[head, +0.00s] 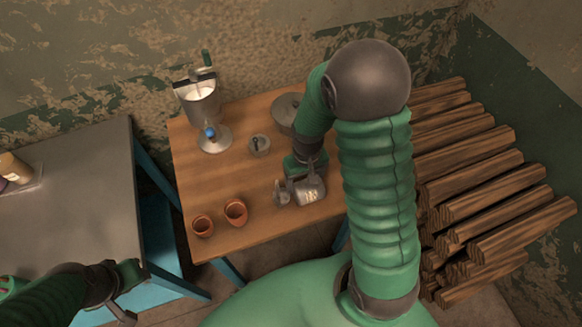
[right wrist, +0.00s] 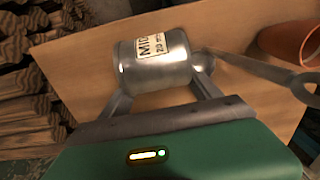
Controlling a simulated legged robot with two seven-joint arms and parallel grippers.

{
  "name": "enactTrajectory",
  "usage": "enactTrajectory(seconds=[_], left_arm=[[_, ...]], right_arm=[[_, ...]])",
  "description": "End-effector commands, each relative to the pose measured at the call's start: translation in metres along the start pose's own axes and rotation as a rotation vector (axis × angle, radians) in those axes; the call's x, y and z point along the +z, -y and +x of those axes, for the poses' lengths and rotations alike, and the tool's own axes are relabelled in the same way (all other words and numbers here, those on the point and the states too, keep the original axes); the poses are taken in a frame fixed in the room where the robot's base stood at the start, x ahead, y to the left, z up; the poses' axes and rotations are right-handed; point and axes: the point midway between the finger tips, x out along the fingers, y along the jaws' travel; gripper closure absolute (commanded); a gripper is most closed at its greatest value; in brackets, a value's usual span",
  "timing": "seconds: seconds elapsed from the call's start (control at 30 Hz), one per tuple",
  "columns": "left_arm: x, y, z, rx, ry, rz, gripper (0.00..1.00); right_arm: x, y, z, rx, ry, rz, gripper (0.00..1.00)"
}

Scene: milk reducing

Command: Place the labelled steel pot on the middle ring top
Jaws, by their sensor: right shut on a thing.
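The labelled steel pot (head: 312,190) is a small shiny can with a pale label, with lettering partly readable as "MID" in the right wrist view (right wrist: 158,62). A long metal handle (right wrist: 262,68) extends from its side. My right gripper (head: 304,170) is shut on the pot, one finger to each side of its body, over the front right of the wooden table. I cannot tell whether the pot touches the table. My left gripper (head: 128,293) is open and empty, low at the left. I cannot make out the middle ring top in either view.
The wooden table (head: 190,165) holds two clay cups (head: 236,211), a small metal dish (head: 259,144), a metal machine (head: 203,105) and a round grey vessel (head: 286,108) partly behind my arm. Stacked logs (head: 480,180) stand right; a grey bench (head: 65,215) stands left.

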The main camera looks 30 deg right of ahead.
Motion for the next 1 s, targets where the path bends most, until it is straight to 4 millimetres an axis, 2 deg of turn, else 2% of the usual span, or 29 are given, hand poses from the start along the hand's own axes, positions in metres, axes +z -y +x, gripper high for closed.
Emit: enactTrajectory(seconds=[0.1, 0.3, 0.43, 0.63, 0.9, 0.93, 1.0], left_arm=[[-0.001, 0.000, -0.004, 0.000, 0.000, 0.000, 0.64], [-0.002, 0.000, -0.008, 0.000, 0.000, 0.000, 0.64], [-0.002, 0.000, -0.009, 0.000, 0.000, 0.000, 0.64], [-0.003, 0.000, -0.011, 0.000, 0.000, 0.000, 0.64], [-0.002, 0.000, -0.009, 0.000, 0.000, 0.000, 0.64], [-0.003, 0.000, -0.009, 0.000, 0.000, 0.000, 0.64], [-0.003, 0.000, -0.010, 0.000, 0.000, 0.000, 0.64]], right_arm=[[-0.030, -0.001, 0.002, 0.001, 0.000, 0.000, 0.80], [-0.066, -0.002, 0.005, 0.000, -0.001, 0.001, 0.80], [-0.073, -0.003, 0.010, 0.000, 0.001, 0.001, 0.80], [-0.073, -0.002, 0.041, 0.000, 0.003, 0.001, 0.80], [-0.073, -0.002, 0.044, 0.000, 0.000, 0.001, 0.80], [-0.073, -0.002, 0.043, 0.000, 0.000, 0.001, 0.25], [-0.073, -0.002, 0.043, 0.000, 0.000, 0.001, 0.16]])
